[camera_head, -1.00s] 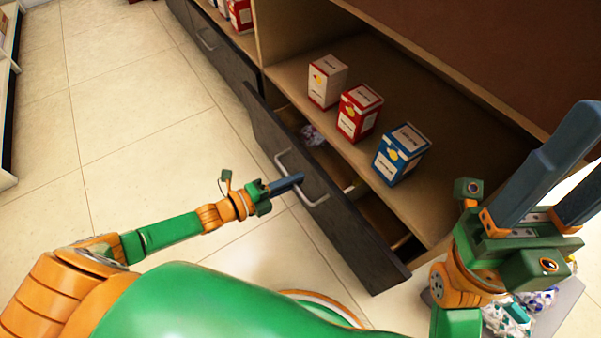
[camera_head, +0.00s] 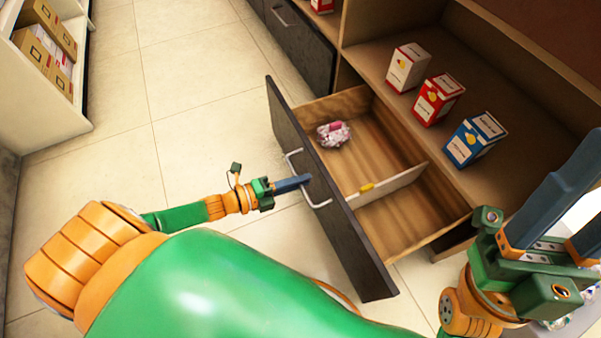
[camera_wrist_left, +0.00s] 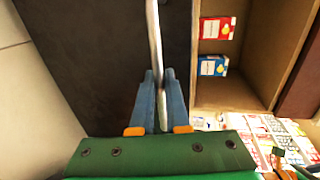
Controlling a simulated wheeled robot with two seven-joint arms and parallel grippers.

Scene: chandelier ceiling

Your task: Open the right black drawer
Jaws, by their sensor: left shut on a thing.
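The right black drawer (camera_head: 330,200) stands well out from the wooden shelf unit, its inside showing. A divider splits it into two compartments. My left gripper (camera_head: 306,180) is shut on the drawer's pale metal handle (camera_head: 319,203). In the left wrist view the handle (camera_wrist_left: 155,45) passes between the two blue fingers (camera_wrist_left: 160,98), against the dark drawer front (camera_wrist_left: 105,60). My right gripper (camera_head: 572,215) is raised at the right edge, away from the drawer. Its two blue fingers stand apart, with their tips partly cut off or hidden.
A pink and white packet (camera_head: 333,134) lies in the drawer's far compartment. A white box (camera_head: 408,68), a red box (camera_head: 437,99) and a blue box (camera_head: 475,139) stand on the shelf above. Another closed black drawer (camera_head: 300,40) is farther back. Tiled floor (camera_head: 190,110) is clear at left.

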